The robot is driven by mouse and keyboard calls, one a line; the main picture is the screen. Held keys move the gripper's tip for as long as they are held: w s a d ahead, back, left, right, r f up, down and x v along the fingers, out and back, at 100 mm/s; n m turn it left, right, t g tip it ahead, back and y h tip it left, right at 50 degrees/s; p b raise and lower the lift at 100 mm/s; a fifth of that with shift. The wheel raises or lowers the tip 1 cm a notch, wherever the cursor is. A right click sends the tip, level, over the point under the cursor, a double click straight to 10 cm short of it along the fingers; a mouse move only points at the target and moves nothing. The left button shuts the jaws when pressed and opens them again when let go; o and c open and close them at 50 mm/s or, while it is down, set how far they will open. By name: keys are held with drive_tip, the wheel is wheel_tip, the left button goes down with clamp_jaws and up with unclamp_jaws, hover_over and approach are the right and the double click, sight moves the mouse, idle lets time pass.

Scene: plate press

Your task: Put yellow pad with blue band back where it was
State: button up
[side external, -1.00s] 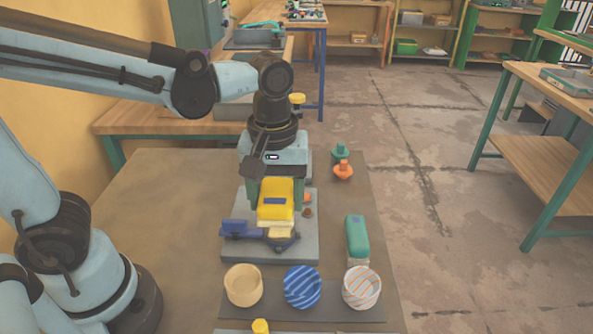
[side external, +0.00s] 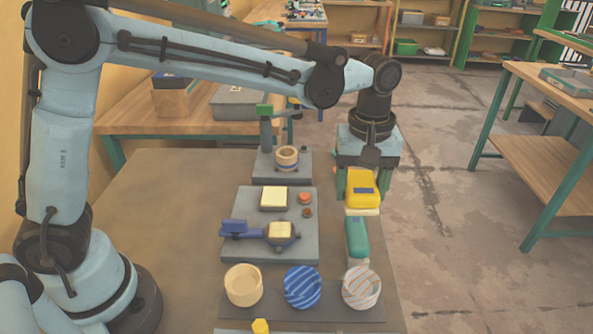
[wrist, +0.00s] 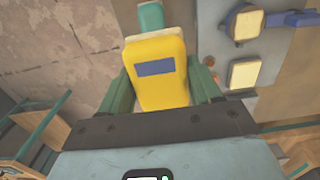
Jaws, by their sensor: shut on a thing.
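My gripper (side external: 357,190) is shut on the yellow pad with the blue band (side external: 362,187), with its green fingers on either side. In the side view it is held near the table's right edge, behind the teal block (side external: 357,238). A cream lower face shows under the pad. In the wrist view the pad (wrist: 157,78) fills the middle between the fingers, with the teal block (wrist: 150,16) just beyond it. The grey press base (side external: 240,248) carries two cream squares (side external: 273,197) and a blue lever (side external: 236,228). Whether the pad touches anything below is hidden.
A grey stand with a green-topped post (side external: 264,125) and a ring (side external: 287,158) is at the back. The table's left side is clear.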

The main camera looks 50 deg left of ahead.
drive_tip(key=shift+w+d+f, duration=0.3)
drive_tip(key=shift+w+d, duration=0.05)
drive_tip(key=shift+w, duration=0.2)
drive_tip(key=w+a+f, duration=0.2)
drive_tip(key=a, duration=0.1)
drive_tip(key=w+a+f, duration=0.2)
drive_tip(key=w, duration=0.1)
drive_tip(key=w+a+f, duration=0.2)
drive_tip(key=a+f, duration=0.1)
drive_tip(key=shift+w+a, duration=0.3)
drive_tip(key=shift+a, duration=0.05)
drive_tip(key=shift+f, duration=2)
drive_tip(key=shift+f, duration=0.1)
drive_tip(key=o, duration=1.1)
